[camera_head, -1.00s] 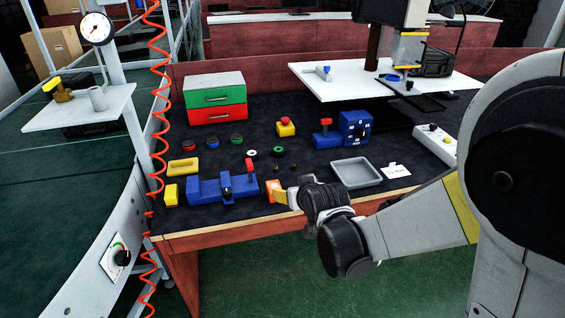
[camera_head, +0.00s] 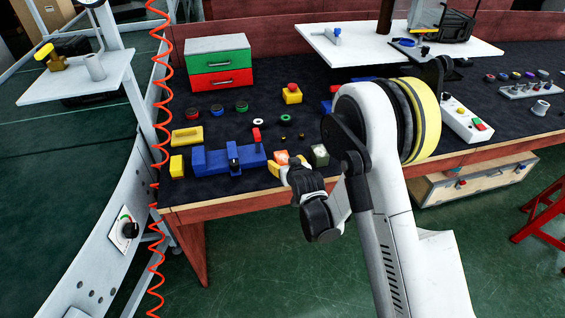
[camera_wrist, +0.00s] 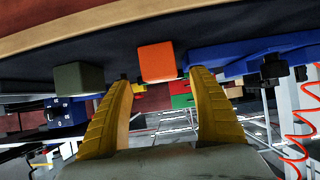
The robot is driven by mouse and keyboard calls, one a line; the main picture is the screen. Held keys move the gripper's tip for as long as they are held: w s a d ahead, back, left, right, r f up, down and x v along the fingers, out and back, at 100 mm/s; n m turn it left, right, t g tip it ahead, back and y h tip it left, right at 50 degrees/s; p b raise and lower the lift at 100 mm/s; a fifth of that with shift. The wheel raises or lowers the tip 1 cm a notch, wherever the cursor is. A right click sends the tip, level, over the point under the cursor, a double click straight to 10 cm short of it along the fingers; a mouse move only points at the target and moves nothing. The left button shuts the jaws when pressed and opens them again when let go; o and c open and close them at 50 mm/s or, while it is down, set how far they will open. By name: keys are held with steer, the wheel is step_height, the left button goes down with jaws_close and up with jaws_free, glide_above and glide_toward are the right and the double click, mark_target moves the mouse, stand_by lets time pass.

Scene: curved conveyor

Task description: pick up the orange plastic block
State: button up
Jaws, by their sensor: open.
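The orange block (camera_wrist: 157,62) shows in the wrist view between and just beyond my two yellow fingers, on the dark bench top, which appears upside down at the top. My gripper (camera_wrist: 160,80) is open, with a finger toward each side of the block and nothing held. I cannot tell whether a finger touches it. In the head view the orange block (camera_head: 281,158) sits near the bench's front edge, partly hidden by my gripper (camera_head: 284,171), which comes from the front.
An olive-green block (camera_head: 320,155) stands close beside the orange one, also in the wrist view (camera_wrist: 79,78). A blue fixture (camera_head: 228,159) is on the other side. Yellow blocks (camera_head: 187,136) lie farther left. A green-and-red drawer box (camera_head: 220,70) stands behind. The wooden front edge (camera_head: 225,202) is near.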

mark_target(284, 161)
steer(key=b+x, duration=0.2)
steer(key=x, duration=0.2)
steer(key=shift+f, duration=0.2)
steer(key=shift+w+a, duration=0.15)
steer(key=shift+w, duration=0.1)
steer(key=c, duration=1.3)
steer(key=shift+r, duration=0.1)
steer(key=shift+c, duration=0.2)
